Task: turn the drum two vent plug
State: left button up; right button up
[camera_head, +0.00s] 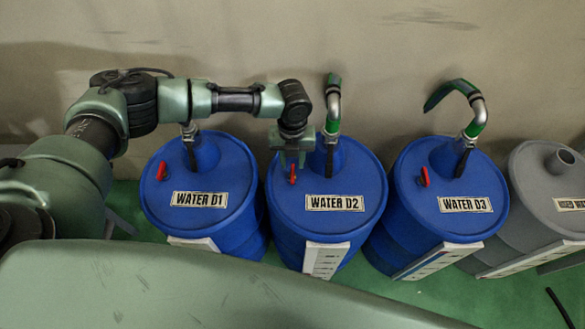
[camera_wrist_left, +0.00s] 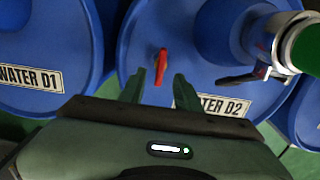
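The drum two vent plug is a small red handle (camera_head: 292,174) on top of the blue drum labelled WATER D2 (camera_head: 350,185). My left gripper (camera_head: 291,163) is over this drum, pointing down, just above the plug. In the left wrist view the red plug (camera_wrist_left: 160,66) shows ahead of the two green fingertips (camera_wrist_left: 156,88), between their lines. I cannot tell the exact height gap between the fingertips and the plug. My right gripper is not in view.
Blue drums WATER D1 (camera_head: 200,170) and WATER D3 (camera_head: 450,180) stand on either side, each with a red plug. A metal pipe with a green hose (camera_head: 333,110) rises from drum two, close to my left gripper. A grey drum (camera_head: 550,190) stands at the right.

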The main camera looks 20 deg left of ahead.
aim_at(293, 172)
pick_arm(q)
jog(key=shift+f, duration=2.35)
grip_shut()
